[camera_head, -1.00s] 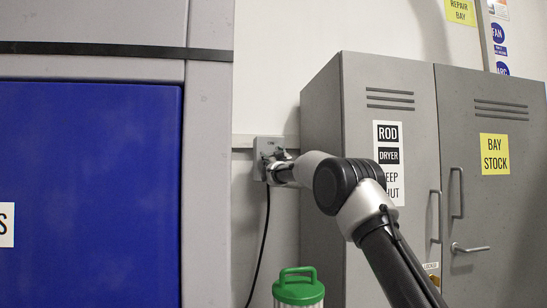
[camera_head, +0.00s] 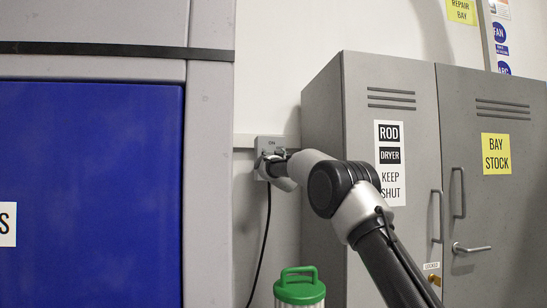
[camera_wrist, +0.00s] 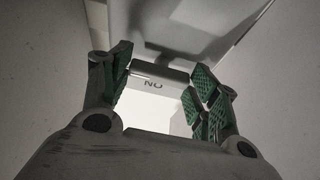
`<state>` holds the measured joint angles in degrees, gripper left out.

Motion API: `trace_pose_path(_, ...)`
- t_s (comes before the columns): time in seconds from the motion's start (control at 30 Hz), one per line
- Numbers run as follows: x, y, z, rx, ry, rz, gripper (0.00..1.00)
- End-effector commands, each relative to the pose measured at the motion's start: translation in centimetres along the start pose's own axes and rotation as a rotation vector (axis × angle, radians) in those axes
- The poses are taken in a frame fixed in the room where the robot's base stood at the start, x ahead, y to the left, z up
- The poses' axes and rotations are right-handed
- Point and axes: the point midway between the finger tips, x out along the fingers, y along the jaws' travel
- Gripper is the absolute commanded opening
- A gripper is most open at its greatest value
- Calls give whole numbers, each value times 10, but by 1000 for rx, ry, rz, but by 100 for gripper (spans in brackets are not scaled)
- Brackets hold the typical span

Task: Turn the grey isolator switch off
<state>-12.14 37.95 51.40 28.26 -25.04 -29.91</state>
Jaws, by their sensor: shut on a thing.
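The grey isolator switch (camera_head: 270,143) is a small box on the wall, left of the grey cabinet, with a black cable hanging below it. ON is printed near its top. My gripper (camera_head: 270,160) is at the front of the box and covers its lower part. In the wrist view the box's ON label (camera_wrist: 153,84) shows upside down between the green-padded fingers of my gripper (camera_wrist: 163,82). The fingers are shut on the switch's handle, though a gap shows between them here. The handle's shape and angle cannot be made out.
The grey cabinet (camera_head: 320,130) stands close to the right of the switch. A grey frame with a blue panel (camera_head: 90,180) is on the left. A green-topped container (camera_head: 300,285) stands below my arm. Bare wall lies above the switch.

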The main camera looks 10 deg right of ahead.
Motion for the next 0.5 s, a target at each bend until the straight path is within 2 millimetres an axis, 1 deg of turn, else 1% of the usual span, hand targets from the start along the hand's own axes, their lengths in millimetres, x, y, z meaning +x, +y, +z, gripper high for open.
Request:
trace_pose_path(0.1,0,0,2,3,-4,-1,37)
trace_pose_path(0.13,0,0,2,3,-4,-1,62)
trace_pose_path(0.23,0,0,2,2,-3,-1,81)
trace_pose_path(0.27,0,0,2,2,-3,-1,82)
trace_pose_path(0.5,0,0,1,1,-1,-1,82)
